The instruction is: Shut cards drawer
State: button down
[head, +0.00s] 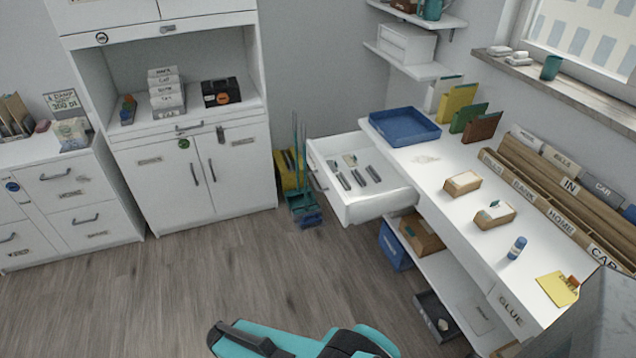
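A white drawer (382,207) stands pulled out from the far end of the white shelf desk (455,213). Its front panel and handle (318,181) face left, toward the open floor. Several dark narrow items and a few small pale ones lie inside it. I cannot read a label on this drawer, so the frame does not confirm that it is the cards drawer. Another drawer front marked GLUE (510,303) sits flush at the near end of the desk. Teal and black parts of my arm show at the bottom edge, well apart from the open drawer. My gripper is not in view.
A teal broom and dustpan (302,200) stand just left of the open drawer. A blue tray (404,127) is on the desktop. The wooden floor (200,285) is clear.

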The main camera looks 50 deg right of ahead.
aim_at(375, 187)
jog(key=z, duration=0.05)
jog(key=i, duration=1)
jog(key=u, duration=0.05)
